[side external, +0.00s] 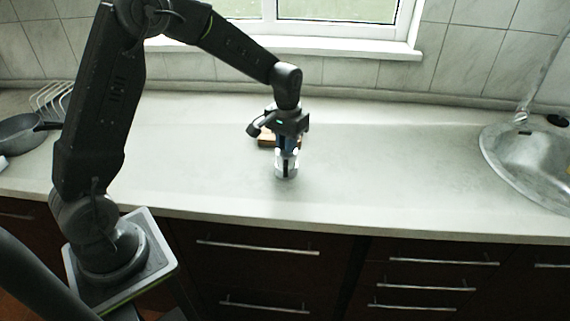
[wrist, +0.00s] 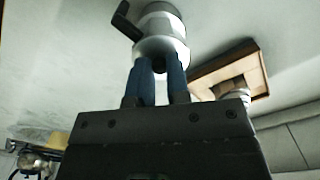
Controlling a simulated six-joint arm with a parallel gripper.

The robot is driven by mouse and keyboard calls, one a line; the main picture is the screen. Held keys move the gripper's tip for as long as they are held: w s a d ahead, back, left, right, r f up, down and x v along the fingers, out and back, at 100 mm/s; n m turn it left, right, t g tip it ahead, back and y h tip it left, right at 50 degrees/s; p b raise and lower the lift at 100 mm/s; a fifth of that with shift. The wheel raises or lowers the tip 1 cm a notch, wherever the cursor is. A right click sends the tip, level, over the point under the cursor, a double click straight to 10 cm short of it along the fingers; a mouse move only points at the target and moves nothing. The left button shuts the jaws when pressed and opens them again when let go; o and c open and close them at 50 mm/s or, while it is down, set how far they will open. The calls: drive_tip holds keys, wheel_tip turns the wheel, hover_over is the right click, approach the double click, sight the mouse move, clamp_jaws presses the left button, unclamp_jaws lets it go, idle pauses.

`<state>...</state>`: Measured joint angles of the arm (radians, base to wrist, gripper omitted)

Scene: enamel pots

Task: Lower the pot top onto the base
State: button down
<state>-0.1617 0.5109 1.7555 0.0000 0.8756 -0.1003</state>
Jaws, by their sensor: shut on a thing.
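My gripper (wrist: 159,68) points down with its two blue fingers at the upper end of a pale metal pot top (wrist: 160,48). It is shut on this piece. Below the fingers the piece has a wide pale band and a narrower grey body, and a black handle (wrist: 122,20) sticks out to the left in the wrist view. In the side view the pale pot (side external: 286,170) stands upright directly under my gripper (side external: 287,151), low over the counter, with a dark strip on its front. I cannot make out a separate base or a gap beneath the top.
A shallow wooden tray (wrist: 255,76) lies close beside the pot, with a pale object (wrist: 230,87) in or over it, partly hidden by my gripper. A sink (side external: 520,160) is at the right. A dark pan (side external: 18,135) and wire rack (side external: 50,101) are at the left.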

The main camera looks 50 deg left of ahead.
drive_tip(key=shift+r, duration=2.25)
drive_tip(key=w+a+r, duration=0.3)
drive_tip(key=w+a, duration=0.7)
drive_tip(key=a, duration=0.4)
drive_tip(key=shift+a+m, duration=0.3)
drive_tip(key=shift+a, duration=0.05)
drive_tip(key=shift+w+f, duration=0.1)
drive_tip(key=shift+f, duration=1.45)
idle(0.5)
drive_tip(key=c, duration=1)
unclamp_jaws()
